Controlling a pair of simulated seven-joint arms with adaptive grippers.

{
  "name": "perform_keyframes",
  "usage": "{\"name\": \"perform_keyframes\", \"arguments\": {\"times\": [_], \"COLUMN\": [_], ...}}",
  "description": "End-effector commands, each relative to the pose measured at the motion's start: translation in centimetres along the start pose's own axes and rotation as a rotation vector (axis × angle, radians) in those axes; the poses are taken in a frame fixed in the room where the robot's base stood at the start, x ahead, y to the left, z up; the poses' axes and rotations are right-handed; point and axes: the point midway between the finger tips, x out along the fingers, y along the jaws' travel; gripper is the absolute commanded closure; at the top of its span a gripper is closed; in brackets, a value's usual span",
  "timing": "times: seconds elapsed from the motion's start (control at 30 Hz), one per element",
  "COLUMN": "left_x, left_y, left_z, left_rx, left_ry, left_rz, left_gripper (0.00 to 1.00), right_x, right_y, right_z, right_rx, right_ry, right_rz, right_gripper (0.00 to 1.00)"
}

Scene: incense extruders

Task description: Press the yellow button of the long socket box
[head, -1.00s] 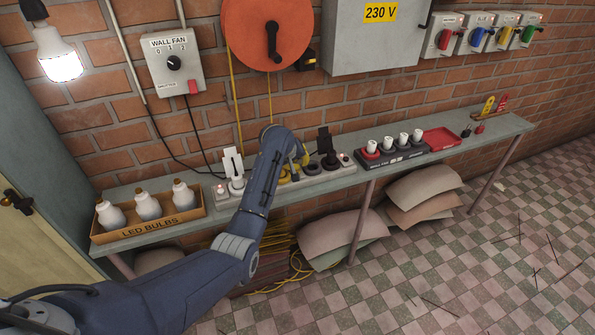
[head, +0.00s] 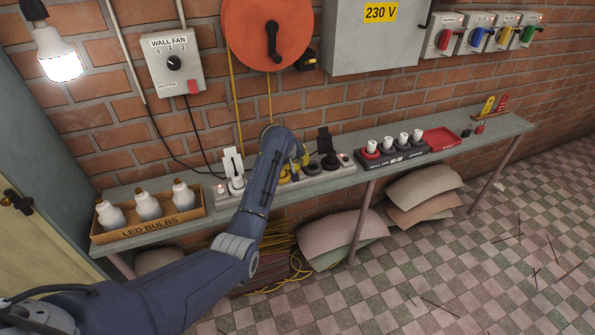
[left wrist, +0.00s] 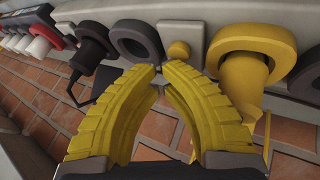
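The long socket box (head: 325,181) lies on the wall shelf, behind my left forearm in the head view. Its pale body (left wrist: 285,12) runs across the top of the left wrist view. The round yellow button (left wrist: 178,51) sits between a dark grey socket (left wrist: 137,41) and a yellow socket (left wrist: 245,58). My left gripper (left wrist: 163,68) has yellow ribbed fingers, with tips together just below the button in that view. Whether they touch it I cannot tell. In the head view the gripper (head: 299,160) is over the box and the button cannot be made out. My right gripper is out of view.
A white plug (head: 234,170) stands left of my gripper and a black plug (head: 326,150) right of it. A box of LED bulbs (head: 150,229) is at the shelf's left. A dark socket strip (head: 400,157) and red tray (head: 440,140) lie to the right.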

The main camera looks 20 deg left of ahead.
Motion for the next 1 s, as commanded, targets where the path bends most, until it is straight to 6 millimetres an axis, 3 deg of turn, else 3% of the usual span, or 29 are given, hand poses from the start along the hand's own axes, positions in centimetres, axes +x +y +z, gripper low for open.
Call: {"name": "perform_keyframes", "arguments": {"times": [1.0], "left_x": [0.91], "left_y": [-0.60], "left_z": [0.65], "left_rx": [0.000], "left_ry": [-0.005], "left_rz": [-0.004], "left_gripper": [1.00], "right_x": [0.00], "right_y": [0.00], "right_z": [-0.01], "right_rx": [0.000], "right_ry": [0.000], "right_rz": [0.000], "right_gripper": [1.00]}}
